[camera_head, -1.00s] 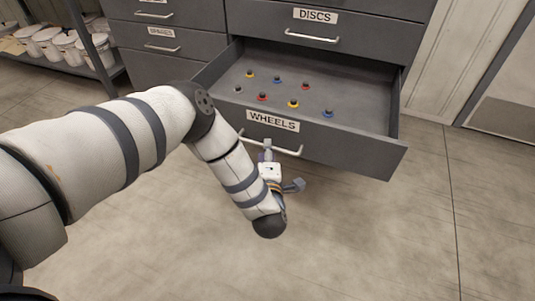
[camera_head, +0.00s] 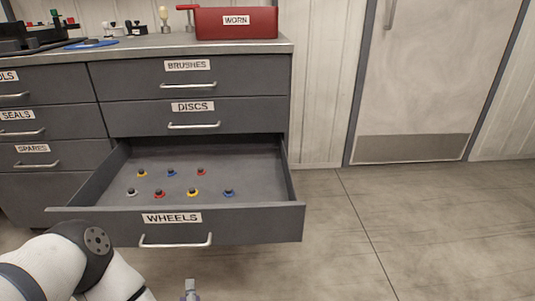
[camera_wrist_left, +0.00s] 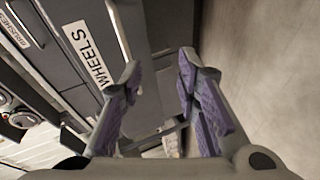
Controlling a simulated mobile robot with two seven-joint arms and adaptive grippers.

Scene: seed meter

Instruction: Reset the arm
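My left arm comes in at the bottom left of the head view. Only a small tip of my left gripper (camera_head: 190,290) shows at the bottom edge, below the WHEELS drawer handle (camera_head: 175,241). In the left wrist view my left gripper (camera_wrist_left: 158,85) is open, its two purple-padded fingers apart with nothing between them. The WHEELS label (camera_wrist_left: 88,52) shows beyond the fingers, with the drawer front apart from them. The WHEELS drawer (camera_head: 255,226) is pulled open. My right gripper is in neither view.
Several small coloured wheels, such as a blue one (camera_head: 229,192), lie in the open drawer. The DISCS drawer (camera_head: 240,117) and BRUSHES drawer (camera_head: 250,76) above are shut. A red WORN box (camera_head: 250,24) stands on top. The floor (camera_head: 345,245) to the right is clear.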

